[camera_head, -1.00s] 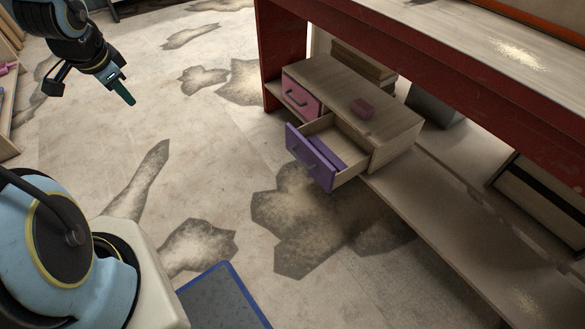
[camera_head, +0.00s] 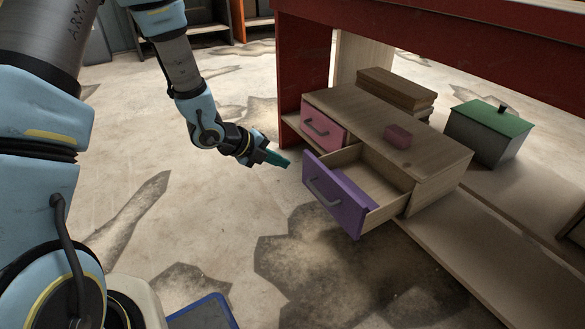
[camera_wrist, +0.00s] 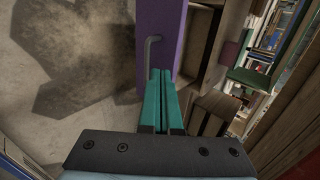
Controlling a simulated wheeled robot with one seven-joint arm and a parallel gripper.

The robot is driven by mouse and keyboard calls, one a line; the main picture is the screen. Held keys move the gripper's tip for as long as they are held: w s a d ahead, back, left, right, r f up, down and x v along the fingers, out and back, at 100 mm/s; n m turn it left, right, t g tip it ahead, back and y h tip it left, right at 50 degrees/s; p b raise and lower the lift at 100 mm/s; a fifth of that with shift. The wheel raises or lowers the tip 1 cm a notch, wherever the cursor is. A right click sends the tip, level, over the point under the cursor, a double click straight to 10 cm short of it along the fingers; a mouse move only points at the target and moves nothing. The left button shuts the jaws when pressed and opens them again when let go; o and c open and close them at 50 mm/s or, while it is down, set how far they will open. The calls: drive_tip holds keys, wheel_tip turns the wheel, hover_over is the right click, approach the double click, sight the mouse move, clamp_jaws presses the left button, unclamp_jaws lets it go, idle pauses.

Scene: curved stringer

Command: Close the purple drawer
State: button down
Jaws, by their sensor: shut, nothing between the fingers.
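The purple drawer (camera_head: 337,195) is pulled out of a small wooden cabinet (camera_head: 440,165) under the red bench. My gripper (camera_head: 284,161) is shut and empty, with green fingers, just left of the drawer's upper left corner in the head view. In the wrist view my fingers (camera_wrist: 160,74) point at the purple front (camera_wrist: 165,20), close beside the handle (camera_wrist: 149,50). I cannot tell whether they touch it.
A closed pink drawer (camera_head: 322,130) sits beside the purple one. A pink block (camera_head: 398,136) lies on the cabinet top. A green-lidded box (camera_head: 490,130) and brown boxes (camera_head: 395,92) stand behind. The stained floor (camera_head: 215,215) in front is clear.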

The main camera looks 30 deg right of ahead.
sight(320, 170)
drive_tip(key=shift+d+r+b+x, duration=0.3)
drive_tip(key=shift+b+x, duration=0.25)
drive_tip(key=shift+x, duration=1.35)
drive_tip(key=shift+d+r+b+x, duration=0.35)
drive_tip(key=shift+b+x, duration=0.25)
drive_tip(key=shift+x, duration=1.35)
drive_tip(key=shift+d+r+b+x, duration=0.3)
drive_tip(key=shift+b+x, duration=0.25)
drive_tip(key=shift+x, duration=1.35)
drive_tip(key=shift+d, duration=0.1)
